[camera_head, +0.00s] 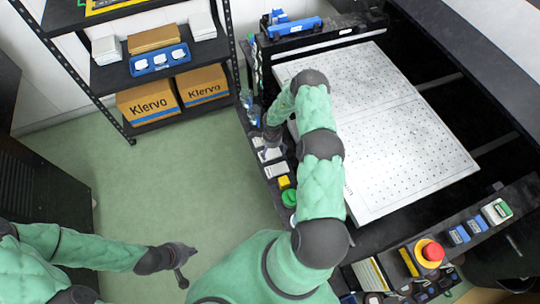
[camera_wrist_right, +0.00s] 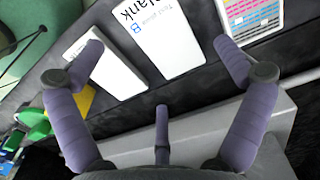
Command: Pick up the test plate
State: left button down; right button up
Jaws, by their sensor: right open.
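In the right wrist view, a white plate (camera_wrist_right: 150,40) with large black letters ending in "lank" and small blue print, seemingly starting with "Test", lies on a dark ledge. Its upper part is cut off by the frame. My right gripper (camera_wrist_right: 157,46) is open, its purple fingers spread either side of this plate, with nothing between them. In the head view, my right gripper (camera_head: 272,136) is over the ledge left of the perforated bed, partly hidden by its arm. My left gripper (camera_head: 181,264) hangs over the green floor; its fingers are too small to judge.
Yellow (camera_head: 284,182) and green (camera_head: 289,198) items sit along the ledge. The perforated bed (camera_head: 400,130) is bare. A shelf (camera_head: 110,75) with boxes stands behind.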

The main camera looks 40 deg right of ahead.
aim_at(271, 155)
jog(key=f, duration=0.1)
jog(key=f+b, duration=0.1)
jog(key=f, duration=0.2)
jog(key=shift+a+f, duration=0.1)
jog(key=shift+a, duration=0.2)
jog(key=c, duration=1.1)
jog(key=shift+c, duration=0.2)
